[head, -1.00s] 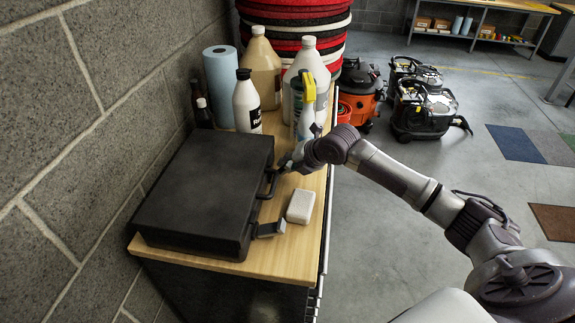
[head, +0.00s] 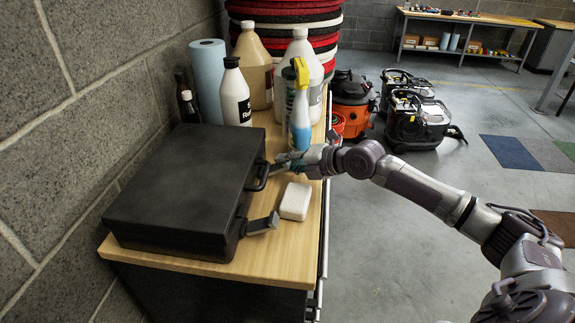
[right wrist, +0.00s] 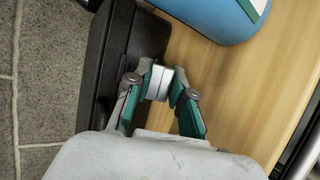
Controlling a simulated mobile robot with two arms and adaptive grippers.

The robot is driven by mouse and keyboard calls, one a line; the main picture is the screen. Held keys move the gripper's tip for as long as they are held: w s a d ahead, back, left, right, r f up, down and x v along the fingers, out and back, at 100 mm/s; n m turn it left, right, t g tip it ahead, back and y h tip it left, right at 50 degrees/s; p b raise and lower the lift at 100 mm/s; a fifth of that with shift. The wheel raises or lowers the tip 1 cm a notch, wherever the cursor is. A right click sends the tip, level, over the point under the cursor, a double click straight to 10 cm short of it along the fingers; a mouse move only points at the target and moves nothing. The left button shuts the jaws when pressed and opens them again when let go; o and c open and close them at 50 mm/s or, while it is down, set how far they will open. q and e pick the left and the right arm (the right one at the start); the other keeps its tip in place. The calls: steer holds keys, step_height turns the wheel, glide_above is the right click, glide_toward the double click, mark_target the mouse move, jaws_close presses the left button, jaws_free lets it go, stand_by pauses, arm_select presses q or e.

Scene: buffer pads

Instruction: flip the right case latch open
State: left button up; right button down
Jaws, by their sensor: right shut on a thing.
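The black case (head: 190,185) lies flat and closed on the wooden bench top, its handle (head: 257,178) on the side facing right. The near latch (head: 262,224) sticks out from that side. My right gripper (head: 284,164) is at the far end of the same side, by the far latch. In the right wrist view my right gripper (right wrist: 160,84) is shut on the silver latch (right wrist: 158,82), which stands out from the dark case side (right wrist: 118,60). In the head view the fingers partly hide this latch. My left gripper is not in view.
A white block (head: 296,201) lies on the bench (head: 270,262) close to the near latch. A spray bottle (head: 300,115) stands just behind my right gripper, with jugs and a blue roll (head: 208,75) farther back. A block wall is at the left.

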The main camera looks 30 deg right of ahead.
steer(key=c, duration=1.3)
jaws_free()
steer(key=v, duration=0.6)
steer(key=shift+s+d+r, duration=0.1)
steer(key=shift+s+d, duration=0.1)
steer(key=shift+s, duration=0.1)
steer(key=shift+s+d+r, duration=0.1)
steer(key=shift+s+r, duration=0.15)
steer(key=shift+s, duration=0.1)
steer(key=shift+f, duration=0.1)
